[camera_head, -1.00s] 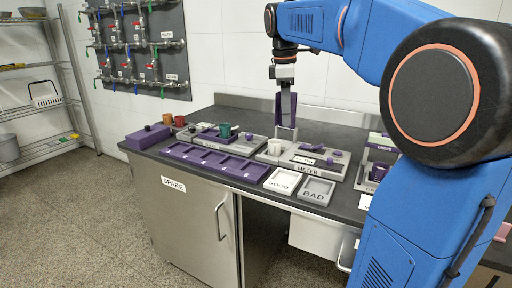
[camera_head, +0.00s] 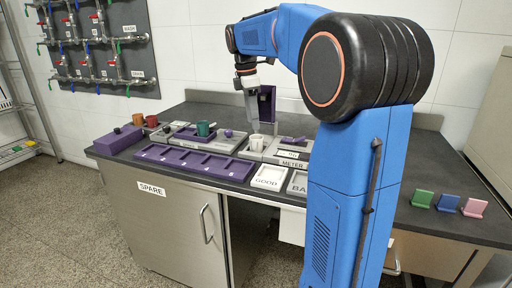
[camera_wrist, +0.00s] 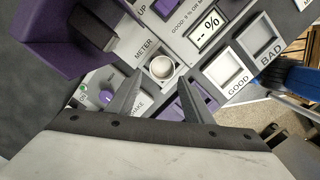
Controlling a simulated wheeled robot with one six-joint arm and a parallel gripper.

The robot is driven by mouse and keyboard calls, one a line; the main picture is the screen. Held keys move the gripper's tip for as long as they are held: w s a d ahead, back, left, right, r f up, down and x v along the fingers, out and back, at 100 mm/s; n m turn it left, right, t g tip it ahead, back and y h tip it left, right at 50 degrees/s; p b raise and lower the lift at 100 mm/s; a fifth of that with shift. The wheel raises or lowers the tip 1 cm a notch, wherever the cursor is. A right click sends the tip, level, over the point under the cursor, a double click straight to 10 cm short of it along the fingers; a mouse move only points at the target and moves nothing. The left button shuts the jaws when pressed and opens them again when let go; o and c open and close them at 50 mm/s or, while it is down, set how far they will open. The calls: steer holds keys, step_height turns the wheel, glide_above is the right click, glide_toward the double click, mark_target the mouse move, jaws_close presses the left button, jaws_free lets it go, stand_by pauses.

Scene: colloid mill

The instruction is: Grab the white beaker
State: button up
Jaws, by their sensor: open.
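The white beaker (camera_head: 257,142) stands upright on the left part of the grey METER unit (camera_head: 290,163). In the wrist view, the beaker (camera_wrist: 161,68) is seen from above, a round white rim beyond the fingertips. My gripper (camera_wrist: 160,88) is open, with one dark finger to each side of the view below the beaker, and nothing between them. In the head view my gripper (camera_head: 254,118) points down just above and behind the beaker; its fingers are partly hard to make out there.
A long purple rack (camera_head: 190,162) lies to the left. Green (camera_head: 205,129), red (camera_head: 138,119) and brown cups stand at the back left. A purple upright piece (camera_wrist: 62,30) is close to my gripper.

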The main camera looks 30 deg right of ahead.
mark_target(256, 144)
steer(key=shift+s+d+f, duration=0.15)
steer(key=shift+f, duration=1.25)
steer(key=shift+s+d+f, duration=0.1)
steer(key=shift+d+f, duration=0.1)
steer(key=shift+f, duration=1.15)
steer(key=shift+s+d+f, duration=0.15)
steer(key=shift+f, duration=1.25)
steer(key=shift+c, duration=0.7)
steer(key=c, duration=0.7)
